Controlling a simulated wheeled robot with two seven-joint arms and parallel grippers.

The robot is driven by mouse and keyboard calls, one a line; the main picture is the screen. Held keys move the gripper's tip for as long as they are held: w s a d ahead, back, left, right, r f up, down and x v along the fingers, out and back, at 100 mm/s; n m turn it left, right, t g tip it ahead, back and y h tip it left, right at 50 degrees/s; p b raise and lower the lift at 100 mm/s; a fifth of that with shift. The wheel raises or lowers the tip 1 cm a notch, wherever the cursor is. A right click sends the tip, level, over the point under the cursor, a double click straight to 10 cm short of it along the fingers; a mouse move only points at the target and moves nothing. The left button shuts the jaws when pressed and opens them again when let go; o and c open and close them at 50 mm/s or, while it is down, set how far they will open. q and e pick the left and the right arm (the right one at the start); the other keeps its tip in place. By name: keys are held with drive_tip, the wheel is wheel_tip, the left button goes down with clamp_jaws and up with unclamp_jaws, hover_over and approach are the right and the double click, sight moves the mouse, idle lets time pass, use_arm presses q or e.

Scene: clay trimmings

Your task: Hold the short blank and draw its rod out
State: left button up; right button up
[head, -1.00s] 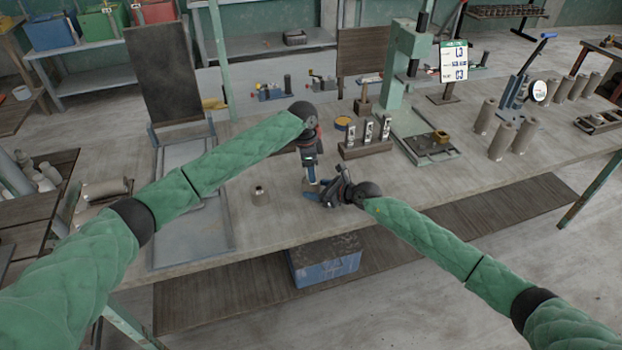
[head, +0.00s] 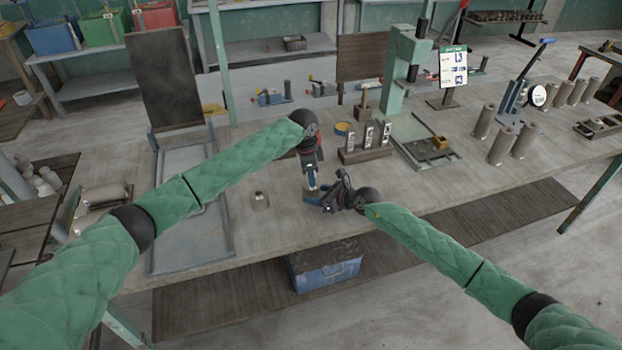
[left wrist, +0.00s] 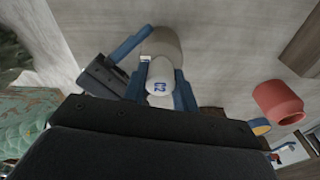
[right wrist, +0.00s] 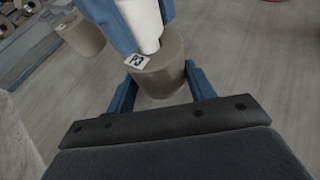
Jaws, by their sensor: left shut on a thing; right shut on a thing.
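The short blank is a grey-brown clay cylinder (right wrist: 160,80), held between the blue fingers of my right gripper (head: 316,201) low over the bench. A small lettered tag (right wrist: 137,61) is on its top edge. Its pale rod (right wrist: 143,22) rises from the top, and my left gripper (head: 311,185) is shut on it from above. The left wrist view shows the rod's end with blue marks (left wrist: 159,80) between the left fingers and the blank (left wrist: 165,43) below. How deep the rod sits in the blank is hidden.
A second blank (head: 260,201) stands left of my grippers. A green press (head: 401,70) and several tall clay cylinders (head: 501,146) are farther right.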

use_arm(q)
wheel_tip(320, 180, up, 9)
drive_tip(key=shift+r, duration=0.1)
idle(0.3)
use_arm(e)
drive_tip(key=o, duration=1.2)
drive_tip(key=v, duration=1.1)
drive_tip(key=shift+s+d+r, duration=0.1)
drive_tip(key=shift+s+d, duration=0.15)
drive_tip(key=shift+d, duration=0.2)
